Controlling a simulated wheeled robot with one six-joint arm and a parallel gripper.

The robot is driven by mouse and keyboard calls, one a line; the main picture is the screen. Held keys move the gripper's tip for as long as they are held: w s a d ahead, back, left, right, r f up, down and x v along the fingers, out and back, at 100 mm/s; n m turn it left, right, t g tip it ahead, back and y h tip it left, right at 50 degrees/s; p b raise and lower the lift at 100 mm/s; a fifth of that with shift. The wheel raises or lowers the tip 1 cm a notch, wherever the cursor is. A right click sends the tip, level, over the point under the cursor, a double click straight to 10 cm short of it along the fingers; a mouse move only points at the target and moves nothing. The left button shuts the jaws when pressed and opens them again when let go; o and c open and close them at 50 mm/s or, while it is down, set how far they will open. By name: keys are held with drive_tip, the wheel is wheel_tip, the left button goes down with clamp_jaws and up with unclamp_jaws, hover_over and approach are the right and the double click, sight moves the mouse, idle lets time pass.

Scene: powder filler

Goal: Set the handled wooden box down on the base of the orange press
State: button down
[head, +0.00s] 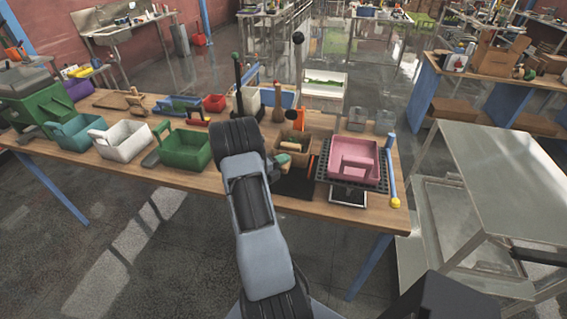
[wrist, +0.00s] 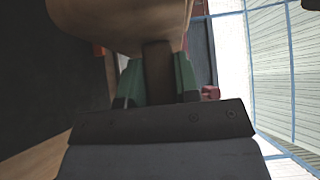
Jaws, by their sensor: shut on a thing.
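In the wrist view, the wooden box (wrist: 120,22) fills the top of the picture as a smooth tan block. Its brown handle (wrist: 158,95) stands between the two green fingers of my gripper (wrist: 158,72), which is shut on it. In the head view my gripper (head: 283,159) is over the right half of the workbench, partly hidden by my arm. Small tan wood shows beside it, but the box's outline is hard to make out.
A pink tray (head: 357,165) sits on a black grid right of my gripper. A brown open box (head: 300,135) is just behind it. Green (head: 186,150) and white (head: 122,141) bins stand to the left.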

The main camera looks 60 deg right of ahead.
drive_tip(key=shift+r, duration=0.1)
drive_tip(key=shift+f+b, duration=1.7)
drive_tip(key=shift+f, duration=1.25)
drive_tip(key=shift+f+b, duration=0.3)
drive_tip(key=shift+f, duration=0.3)
drive_tip(key=c, duration=0.8)
unclamp_jaws()
drive_tip(key=shift+a+f, duration=0.1)
drive_tip(key=b+v, duration=0.2)
drive_tip(key=v, duration=1)
drive_tip(key=shift+a+b, duration=0.1)
drive_tip(key=shift+b, duration=0.25)
drive_tip(key=shift+v, duration=0.85)
